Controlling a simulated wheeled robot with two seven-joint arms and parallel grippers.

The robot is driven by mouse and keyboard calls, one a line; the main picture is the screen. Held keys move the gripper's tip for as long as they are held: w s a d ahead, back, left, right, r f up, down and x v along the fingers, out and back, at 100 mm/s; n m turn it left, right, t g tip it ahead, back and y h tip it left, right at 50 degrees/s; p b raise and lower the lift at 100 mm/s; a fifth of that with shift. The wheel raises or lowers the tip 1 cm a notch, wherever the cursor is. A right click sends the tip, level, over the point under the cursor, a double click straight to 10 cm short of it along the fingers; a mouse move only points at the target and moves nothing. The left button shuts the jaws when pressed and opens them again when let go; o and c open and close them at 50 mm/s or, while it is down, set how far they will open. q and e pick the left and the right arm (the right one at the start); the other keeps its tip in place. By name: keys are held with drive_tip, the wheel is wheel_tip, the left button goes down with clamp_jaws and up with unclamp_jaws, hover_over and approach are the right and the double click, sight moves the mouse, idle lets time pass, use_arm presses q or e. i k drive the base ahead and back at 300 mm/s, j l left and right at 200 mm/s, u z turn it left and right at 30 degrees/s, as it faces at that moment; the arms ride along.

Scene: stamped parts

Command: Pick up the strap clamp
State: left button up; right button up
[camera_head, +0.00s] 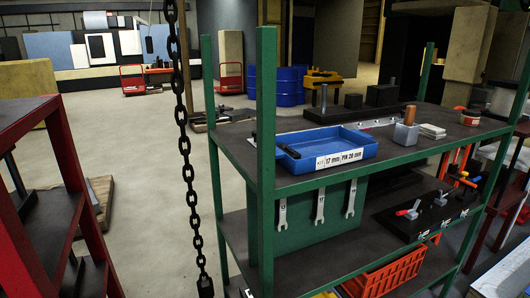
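I cannot tell for sure which thing is the strap clamp. A small dark bar-like piece (289,151) shows at the left end of the blue tray (345,163), which lies on the top shelf of the green rack. The tray's label reads KIT 17 mm PIN 28 mm. Small clamp-like tools with red (408,211) and blue (441,198) handles stand on a black board on the lower shelf. Neither of my grippers is in view.
The green rack (265,180) has posts that hide part of its shelves. A grey block with a brown handle (406,131) stands right of the tray. Wrenches (320,205) hang below. A black chain (185,145) hangs at left, near a red rack (75,190). Open floor (145,150) lies behind.

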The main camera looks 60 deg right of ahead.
sight(295, 155)
drive_tip(key=z, duration=2.05)
